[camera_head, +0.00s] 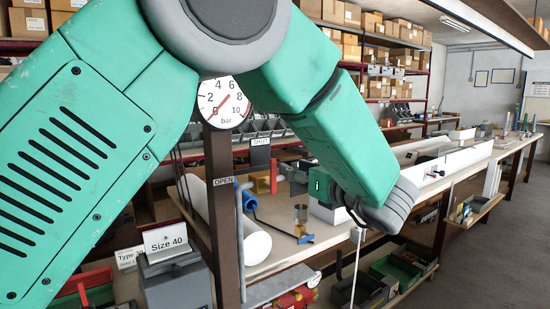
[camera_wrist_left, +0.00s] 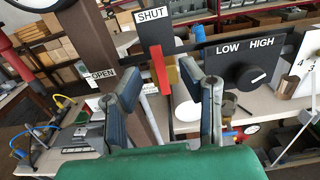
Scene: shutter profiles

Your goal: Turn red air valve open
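In the left wrist view the red handle (camera_wrist_left: 159,68) shows upright under the SHUT sign (camera_wrist_left: 152,15), beyond the fingers. My left gripper (camera_head: 284,174) is close to the handle, on its right in the head view. Its two fingers are apart in the left wrist view (camera_wrist_left: 163,78), with nothing held between them. Contact with the handle cannot be made out. My right gripper is not in view.
A pressure gauge (camera_head: 224,101) sits on the brown post (camera_head: 222,240). A black LOW/HIGH knob panel (camera_wrist_left: 245,65) stands right of the fingers. A brass cup (camera_head: 300,214) stands on the bench. A grey Size 40 box (camera_head: 175,282) is at lower left.

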